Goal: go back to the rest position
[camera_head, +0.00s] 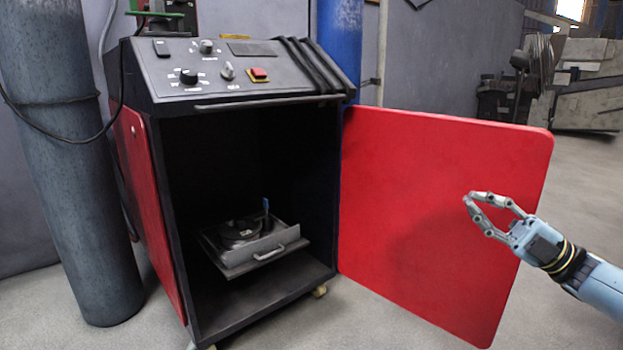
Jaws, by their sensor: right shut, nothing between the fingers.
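My right gripper (467,199) is at the right, in front of the open red door (430,200) of a welding-machine cabinet (190,225). Its fingertips are closed together and nothing is between them. The blue-grey right arm comes in from the lower right edge. I cannot tell whether the gripper touches the door. My left gripper is not in view.
Inside the dark cabinet is a metal drawer (268,257) with a handle, holding a round part (240,232). A control panel with knobs tops the cabinet. A grey gas cylinder (75,170) stands at left. The floor at lower right is clear.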

